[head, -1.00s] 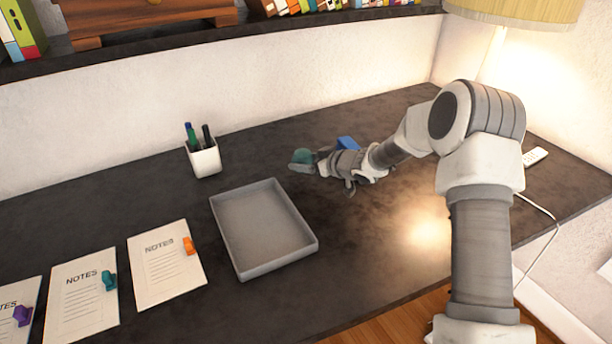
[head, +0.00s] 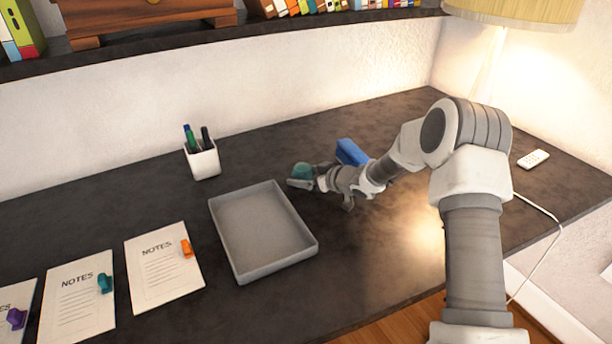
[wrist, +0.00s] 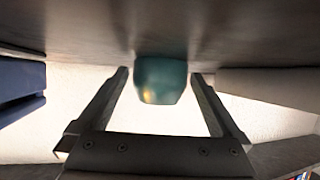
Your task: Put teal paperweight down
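The teal paperweight (head: 303,170) is at the tip of my gripper (head: 302,180), over the dark desk (head: 375,125) just behind the grey tray. In the wrist view the paperweight (wrist: 161,80) sits between the two fingertips of my gripper (wrist: 160,76), with its base against the desk surface. A narrow bright gap shows between it and each finger, so the fingers look open around it. In the head view one finger hides its lower part.
The grey tray (head: 231,270) is empty, in front-left of the gripper. A blue object (head: 351,152) lies close behind my wrist.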

